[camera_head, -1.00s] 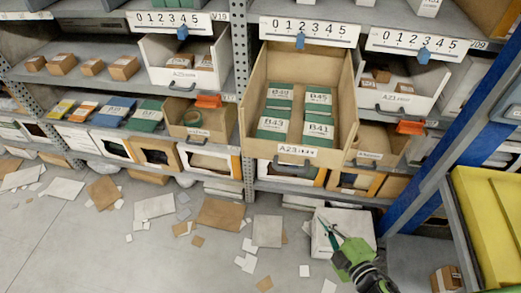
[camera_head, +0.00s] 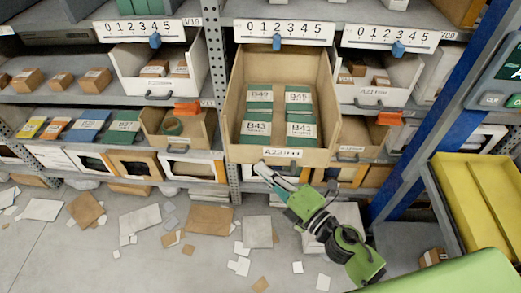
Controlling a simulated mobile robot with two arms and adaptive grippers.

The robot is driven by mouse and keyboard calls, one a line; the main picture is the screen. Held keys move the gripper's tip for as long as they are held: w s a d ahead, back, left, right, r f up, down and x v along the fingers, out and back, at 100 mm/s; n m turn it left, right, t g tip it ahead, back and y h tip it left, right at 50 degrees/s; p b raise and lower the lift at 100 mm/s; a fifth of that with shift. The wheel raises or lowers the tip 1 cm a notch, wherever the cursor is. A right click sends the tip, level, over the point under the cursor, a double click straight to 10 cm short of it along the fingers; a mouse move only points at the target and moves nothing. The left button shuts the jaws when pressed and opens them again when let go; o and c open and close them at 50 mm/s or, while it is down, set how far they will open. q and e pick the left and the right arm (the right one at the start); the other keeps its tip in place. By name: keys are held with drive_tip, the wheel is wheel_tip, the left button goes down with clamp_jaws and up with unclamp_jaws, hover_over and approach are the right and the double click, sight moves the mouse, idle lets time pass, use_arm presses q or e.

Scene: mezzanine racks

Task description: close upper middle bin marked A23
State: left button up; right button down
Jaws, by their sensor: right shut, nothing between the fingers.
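The bin marked A23 (camera_head: 284,154) is a tan open-top drawer pulled out from the rack in the middle of the head view. Several green packets labelled B43, B41 and the like lie in it. My right gripper (camera_head: 262,170) is shut and empty, just below the lower left part of the bin's front, near the A23 label. I cannot tell whether its tip touches the bin. The bin's handle is not visible behind the gripper. My left gripper is not in view.
White bins stand on both sides, A25 (camera_head: 158,74) at left and another (camera_head: 378,80) at right. A blue rack post (camera_head: 432,150) and a yellow tray (camera_head: 470,205) are at the right. Cardboard and paper scraps (camera_head: 208,218) litter the floor.

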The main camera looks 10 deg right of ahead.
sight(251, 146)
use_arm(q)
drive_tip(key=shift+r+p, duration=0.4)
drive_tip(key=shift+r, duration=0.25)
use_arm(e)
drive_tip(key=shift+w+d, duration=0.15)
drive_tip(key=shift+w, duration=2.6)
drive_tip(key=shift+w, duration=0.1)
